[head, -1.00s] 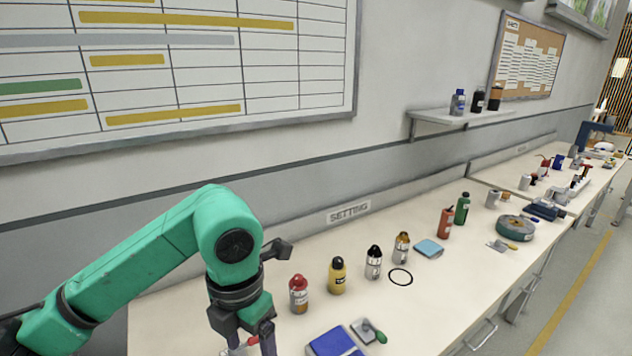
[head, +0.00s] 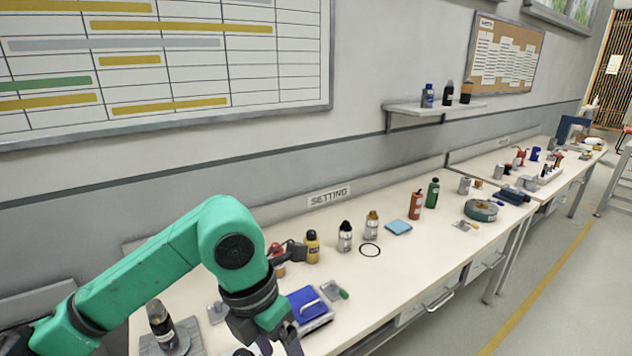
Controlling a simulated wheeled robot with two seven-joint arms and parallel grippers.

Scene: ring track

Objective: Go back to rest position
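My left arm, green with black joints, comes in from the left over the near bench. Its gripper (head: 280,345) points down at the bottom edge, where the picture cuts off its fingertips. I cannot tell whether it is open or holds anything. My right arm is not in view. On the bench (head: 420,262), a red bottle (head: 276,256) is partly hidden behind my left wrist. A yellow bottle (head: 312,247), a silver one with a black cap (head: 345,237) and one with an orange cap (head: 372,225) stand beyond it.
A blue-lidded box (head: 308,304) is just right of my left gripper. A dark bottle (head: 160,325) stands on a grey plate below my arm. Red (head: 416,205) and green (head: 433,192) bottles and a round green object (head: 481,210) are farther along. The right-hand floor (head: 570,300) is clear.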

